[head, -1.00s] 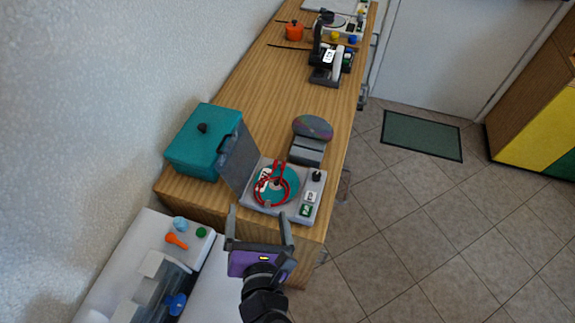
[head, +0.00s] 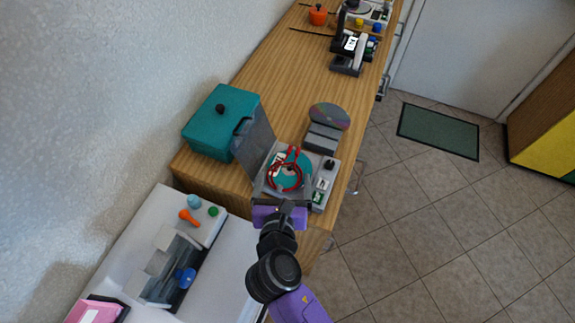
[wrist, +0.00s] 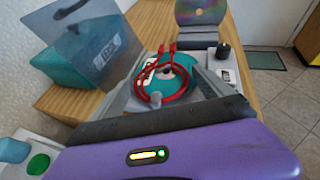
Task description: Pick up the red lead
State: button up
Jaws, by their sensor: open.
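The red lead (head: 275,179) lies in a loose coil on the teal disc (head: 294,180) of a light grey player with its lid raised. It also shows in the wrist view (wrist: 143,83), where its two ends lie together at the top of the coil. My gripper (head: 286,173) is open and reaches over the near edge of the player. In the wrist view its two fingers (wrist: 171,82) stand apart on either side of the lead, with nothing held. I cannot tell how high the fingertips are above the lead.
The grey lid (head: 254,142) stands up at the player's left, beside a teal box (head: 212,124). A black knob (head: 329,163) rises at the player's right. A disc in a grey stand (head: 328,121) is just behind. The wooden top beyond is mostly clear.

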jog(key=shift+w, duration=0.1)
jog(key=c, duration=1.1)
jog(key=shift+c, duration=0.4)
jog(key=shift+r, duration=0.1)
